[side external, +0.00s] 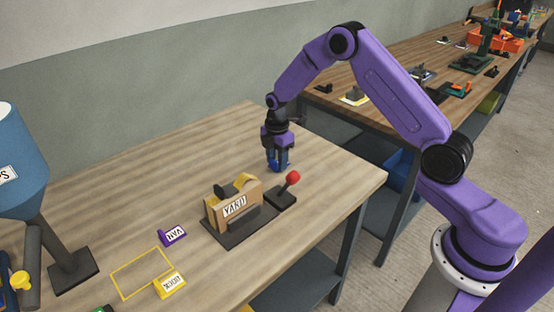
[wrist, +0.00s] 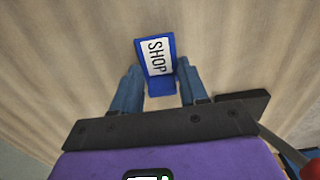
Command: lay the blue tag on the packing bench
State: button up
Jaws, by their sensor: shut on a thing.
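In the side view, a small part of the tag (side external: 272,166) shows low between the fingertips. My gripper (side external: 278,166) is shut on it, fingers pointing down, over the far right part of the wooden bench (side external: 130,190). My gripper also shows in the wrist view (wrist: 160,92). The tag is at or just above the bench top; I cannot tell whether it touches.
A purple tag (side external: 173,236), a yellow tag (side external: 170,285) and a yellow outline (side external: 116,275) are nearer the front. The bench left of my gripper is clear.

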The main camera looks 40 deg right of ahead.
jog(key=shift+f, duration=0.25)
jog(key=o, duration=1)
notch_tip(320, 180, up, 12)
jog(key=f, duration=0.1)
jog(key=s+a+r+m, duration=0.1)
jog(key=s+a+r, duration=0.4)
jog(key=s+a, duration=0.2)
jog(key=s+a+r+m, duration=0.1)
jog(key=s+a, duration=0.1)
jog(key=s, duration=0.4)
jog(key=s+a+r+m, duration=0.1)
jog(key=s+a+r, duration=0.1)
jog(key=s, duration=0.4)
jog(key=s+d, duration=0.1)
jog(key=s, duration=0.6)
jog(key=s+d+m, duration=0.1)
jog(key=s+d, duration=0.1)
jog(key=s, duration=0.4)
jog(key=s+d+m, duration=0.1)
jog(key=s, duration=0.6)
jog(key=shift+s+d+f, duration=0.1)
jog(key=shift+s+d, duration=0.15)
jog(key=shift+s, duration=0.1)
